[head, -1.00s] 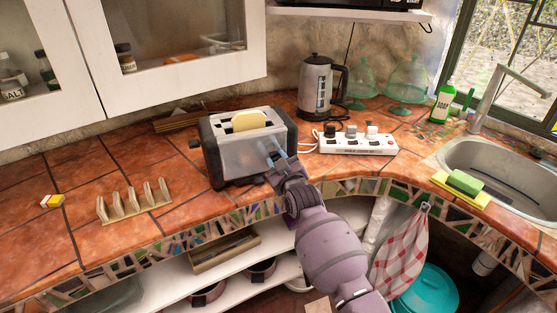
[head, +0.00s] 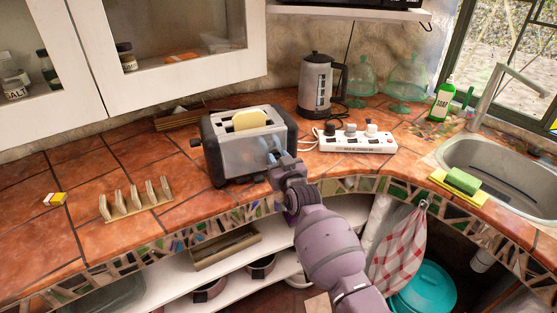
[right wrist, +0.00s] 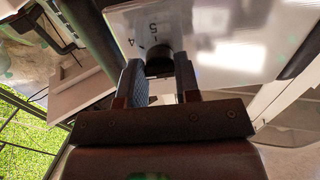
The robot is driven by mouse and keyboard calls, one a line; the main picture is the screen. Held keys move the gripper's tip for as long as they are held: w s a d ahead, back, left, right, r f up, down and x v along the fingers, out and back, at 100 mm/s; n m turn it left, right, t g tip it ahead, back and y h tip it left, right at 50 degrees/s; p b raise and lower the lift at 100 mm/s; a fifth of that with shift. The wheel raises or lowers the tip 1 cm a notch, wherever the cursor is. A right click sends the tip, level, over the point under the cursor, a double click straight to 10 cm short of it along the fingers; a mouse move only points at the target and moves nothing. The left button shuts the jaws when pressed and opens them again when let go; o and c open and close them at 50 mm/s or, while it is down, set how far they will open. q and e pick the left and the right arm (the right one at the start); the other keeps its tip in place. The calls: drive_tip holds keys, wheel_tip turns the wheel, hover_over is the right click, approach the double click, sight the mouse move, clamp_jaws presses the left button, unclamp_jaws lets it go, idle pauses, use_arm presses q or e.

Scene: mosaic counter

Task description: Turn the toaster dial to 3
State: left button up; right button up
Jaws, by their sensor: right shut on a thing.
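The toaster (head: 237,155) stands on the tiled counter, silver with black ends, with a slice of bread (head: 250,120) in its top slot. In the head view my right gripper (head: 276,158) is at the toaster's front face, near its right end, and hides the dial. In the right wrist view the dark round dial (right wrist: 159,64) sits between the fingertips of my right gripper (right wrist: 158,72), which is shut on it. The numbers 4 and 5 show on the face beside the dial; other marks and the pointer are not readable. My left gripper is not in view.
A white power strip (head: 357,142) with plugs lies right of the toaster, and a kettle (head: 316,88) stands behind it. A wooden toast rack (head: 137,200) stands at the left. The sink (head: 500,165) is at the right. The counter between rack and toaster is clear.

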drive_tip(key=o, duration=0.9)
drive_tip(key=v, duration=1)
drive_tip(key=shift+s+d+p, duration=0.1)
drive_tip(key=shift+s+p, duration=0.3)
drive_tip(key=s+d+f+m+g+h, duration=0.15)
drive_tip(key=s+d+f+h, duration=0.35)
drive_tip(key=s+d, duration=0.7)
drive_tip(key=s+d+f+g, duration=0.1)
drive_tip(key=s+d+f, duration=0.3)
drive_tip(key=s, duration=0.2)
drive_tip(key=s+d+f+m+g+h, duration=0.1)
drive_tip(key=s+d+f, duration=0.3)
drive_tip(key=s, duration=0.2)
drive_tip(key=s+d+f+g, duration=0.1)
drive_tip(key=s+d+f, duration=0.3)
drive_tip(key=s+f, duration=0.1)
drive_tip(key=shift+s+m+g+h, duration=0.3)
drive_tip(key=shift+s+m+g, duration=0.05)
drive_tip(key=shift+s, duration=0.2)
